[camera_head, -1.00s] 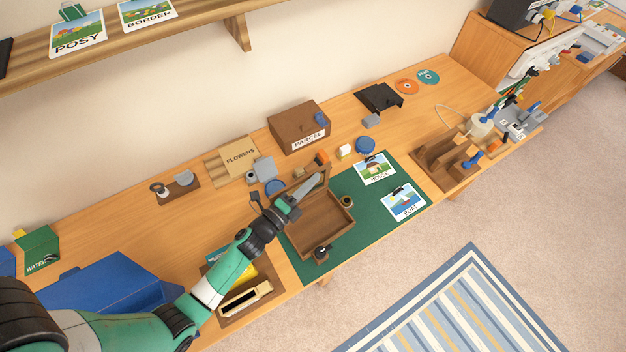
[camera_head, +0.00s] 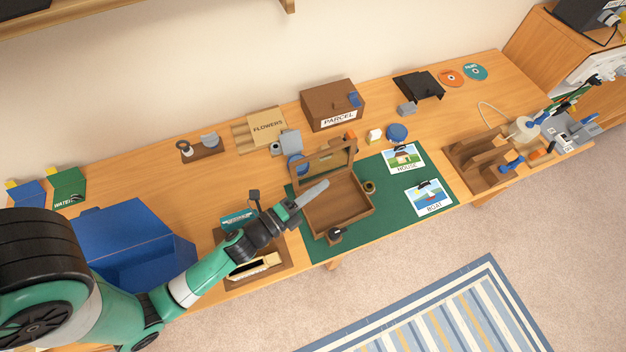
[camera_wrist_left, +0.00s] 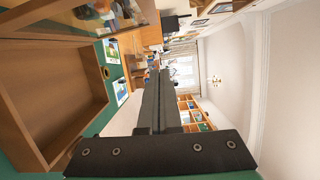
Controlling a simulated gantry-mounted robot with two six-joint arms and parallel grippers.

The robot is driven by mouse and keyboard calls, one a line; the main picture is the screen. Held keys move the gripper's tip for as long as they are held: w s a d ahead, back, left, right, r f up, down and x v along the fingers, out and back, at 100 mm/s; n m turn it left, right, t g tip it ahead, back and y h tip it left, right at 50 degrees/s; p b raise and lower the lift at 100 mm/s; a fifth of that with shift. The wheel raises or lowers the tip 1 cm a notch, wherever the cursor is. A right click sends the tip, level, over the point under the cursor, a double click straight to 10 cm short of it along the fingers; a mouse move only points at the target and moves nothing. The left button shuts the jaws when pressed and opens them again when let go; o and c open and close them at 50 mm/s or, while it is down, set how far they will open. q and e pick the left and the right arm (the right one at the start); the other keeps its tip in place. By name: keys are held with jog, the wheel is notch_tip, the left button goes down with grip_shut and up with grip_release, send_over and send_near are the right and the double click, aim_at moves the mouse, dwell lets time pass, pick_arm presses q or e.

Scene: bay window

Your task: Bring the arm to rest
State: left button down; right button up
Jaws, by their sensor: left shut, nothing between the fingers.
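My left arm comes in from the left in the head view. Its gripper (camera_head: 310,194) is shut and empty, with its fingers pointing right, over the left side of the open wooden box (camera_head: 342,212). In the left wrist view the closed fingers (camera_wrist_left: 160,100) reach away from the camera, and the open box (camera_wrist_left: 50,100) lies at the left. I cannot tell the exact height of the fingers above the box. My right gripper does not show.
The box stands on a green mat (camera_head: 400,222) with a house card (camera_head: 403,158) and a boat card (camera_head: 428,198). A blue bin (camera_head: 130,245) is at the left near my arm. The parcel box (camera_head: 332,104) stands behind. Bare tabletop (camera_head: 130,190) shows at the left back.

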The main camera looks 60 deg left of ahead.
pick_arm(q)
jog(key=shift+s+d, duration=0.25)
jog(key=shift+s, duration=0.8)
